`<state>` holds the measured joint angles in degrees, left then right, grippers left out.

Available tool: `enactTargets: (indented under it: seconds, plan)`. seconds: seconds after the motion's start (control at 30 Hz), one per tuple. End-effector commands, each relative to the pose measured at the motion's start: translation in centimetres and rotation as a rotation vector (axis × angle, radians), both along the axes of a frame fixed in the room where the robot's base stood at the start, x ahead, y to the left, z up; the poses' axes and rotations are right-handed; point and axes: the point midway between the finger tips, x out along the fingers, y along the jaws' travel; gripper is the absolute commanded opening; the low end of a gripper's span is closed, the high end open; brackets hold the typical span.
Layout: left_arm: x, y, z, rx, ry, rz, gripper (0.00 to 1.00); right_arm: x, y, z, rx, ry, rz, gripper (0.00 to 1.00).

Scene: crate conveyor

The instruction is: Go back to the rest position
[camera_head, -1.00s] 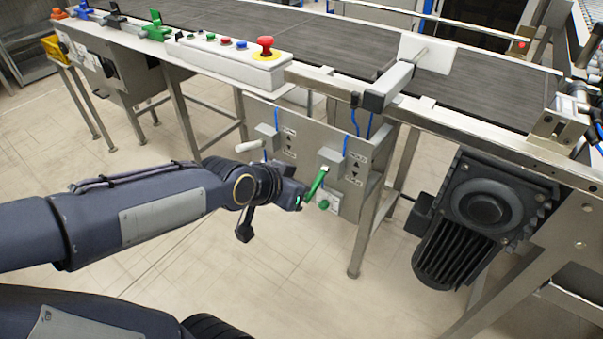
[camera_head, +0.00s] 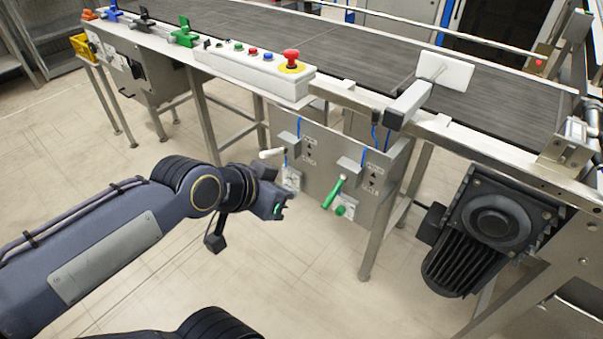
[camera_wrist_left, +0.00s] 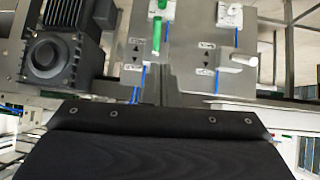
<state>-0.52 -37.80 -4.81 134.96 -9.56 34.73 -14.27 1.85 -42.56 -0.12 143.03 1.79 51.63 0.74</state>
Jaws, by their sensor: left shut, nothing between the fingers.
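My left gripper (camera_head: 281,205) is in the middle of the head view, at the end of my left arm. It is shut and holds nothing. It hangs in the air left of the green lever (camera_head: 334,191) on the grey switch panel (camera_head: 318,160), with a visible gap between them. The green lever is tilted. A white lever (camera_head: 272,153) sits on the same panel, just above the gripper in the picture. The left wrist view shows the green lever (camera_wrist_left: 157,35) and white lever (camera_wrist_left: 243,60) upside down. My right gripper is not in view.
The conveyor (camera_head: 330,45) runs across the back, with a button box (camera_head: 255,68) and red emergency button (camera_head: 291,57) on its near edge. A black motor (camera_head: 485,230) hangs at the right. The tiled floor (camera_head: 300,290) in front is clear.

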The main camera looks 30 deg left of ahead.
Motion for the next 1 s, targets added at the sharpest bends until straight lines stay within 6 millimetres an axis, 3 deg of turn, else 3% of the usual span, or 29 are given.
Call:
enactTargets:
  seconds: [0.17, 0.4, 0.43, 0.67, 1.0]
  plan:
    - [-2.3, -2.0, -2.2, -0.104, 0.113, 0.027, 0.0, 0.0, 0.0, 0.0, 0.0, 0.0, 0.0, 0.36]
    - [-8.4, -6.6, -6.6, -0.329, 0.405, 0.104, 0.0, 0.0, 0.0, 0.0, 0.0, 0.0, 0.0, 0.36]
    - [-8.1, -6.4, -4.5, -0.324, 0.394, 0.102, 0.0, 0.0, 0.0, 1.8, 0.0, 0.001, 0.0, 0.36]
    - [-8.0, -6.3, 1.0, -0.321, 0.389, 0.1, 0.0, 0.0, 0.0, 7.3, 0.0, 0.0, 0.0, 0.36]
    - [-8.0, -6.3, 10.5, -0.319, 0.388, 0.1, 0.0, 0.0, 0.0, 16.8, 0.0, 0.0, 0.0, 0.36]
